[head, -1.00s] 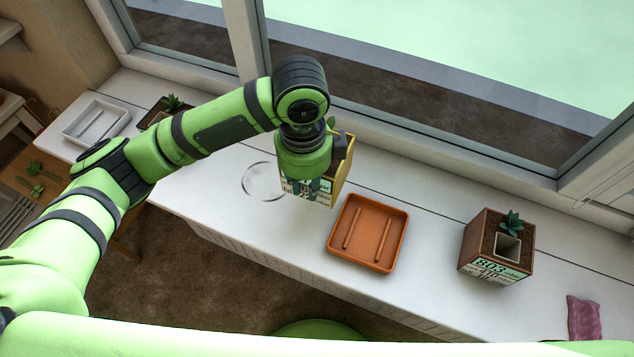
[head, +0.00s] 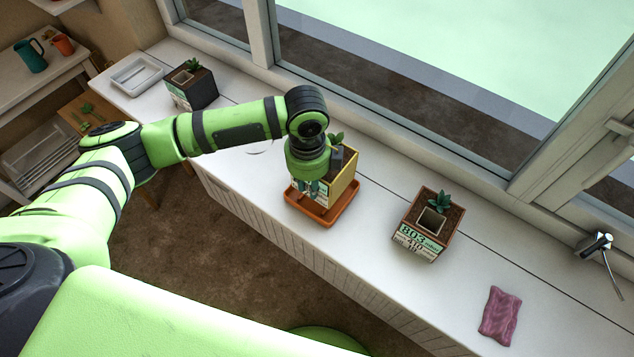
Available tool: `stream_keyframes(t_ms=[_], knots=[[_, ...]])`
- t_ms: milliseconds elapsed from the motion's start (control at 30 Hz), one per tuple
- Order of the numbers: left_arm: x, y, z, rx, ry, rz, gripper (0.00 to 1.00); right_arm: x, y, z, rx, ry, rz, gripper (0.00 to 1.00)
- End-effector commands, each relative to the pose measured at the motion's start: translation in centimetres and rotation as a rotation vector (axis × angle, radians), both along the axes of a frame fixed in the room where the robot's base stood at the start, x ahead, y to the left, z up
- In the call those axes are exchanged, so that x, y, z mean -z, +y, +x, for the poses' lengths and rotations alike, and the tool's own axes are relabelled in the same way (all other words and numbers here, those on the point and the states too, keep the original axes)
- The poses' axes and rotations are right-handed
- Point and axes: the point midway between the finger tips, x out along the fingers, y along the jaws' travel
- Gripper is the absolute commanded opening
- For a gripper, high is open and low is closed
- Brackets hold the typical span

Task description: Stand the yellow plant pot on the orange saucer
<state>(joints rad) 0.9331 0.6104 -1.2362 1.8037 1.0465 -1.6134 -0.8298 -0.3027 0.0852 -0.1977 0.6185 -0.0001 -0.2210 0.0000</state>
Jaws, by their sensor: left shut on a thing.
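The yellow plant pot (head: 346,178) is a square pot with a green plant and a printed label on its front. It is over the orange saucer (head: 322,217), a square tray whose front and right rim show below it. I cannot tell whether the pot's base touches the saucer. My left gripper (head: 312,188) comes down at the pot's near left side and is shut on it. The gripper hides part of the pot, and the pot hides most of the saucer. My right gripper is not in view.
A brown pot (head: 428,225) with a label stands to the right, and a pink cloth (head: 500,315) lies beyond it. A dark pot (head: 194,86) and a white tray (head: 137,75) stand at the far left. A tap (head: 597,243) is at the right. White counter shows between them.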

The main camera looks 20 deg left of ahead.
Motion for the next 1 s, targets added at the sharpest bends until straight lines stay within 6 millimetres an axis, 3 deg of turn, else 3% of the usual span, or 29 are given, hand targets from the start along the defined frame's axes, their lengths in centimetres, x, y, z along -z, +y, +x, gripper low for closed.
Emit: stream_keyframes(t_ms=[300, 600, 1000], knots=[[-0.2, -0.1, 0.1, 0.000, -0.005, -0.003, 0.00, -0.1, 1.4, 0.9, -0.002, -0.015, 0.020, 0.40], [-0.5, -0.1, 0.1, -0.001, -0.004, -0.003, 0.00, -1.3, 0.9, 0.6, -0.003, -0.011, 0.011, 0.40], [3.1, -0.1, 0.1, 0.000, -0.004, -0.004, 0.00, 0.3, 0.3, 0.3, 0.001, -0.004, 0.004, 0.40]])
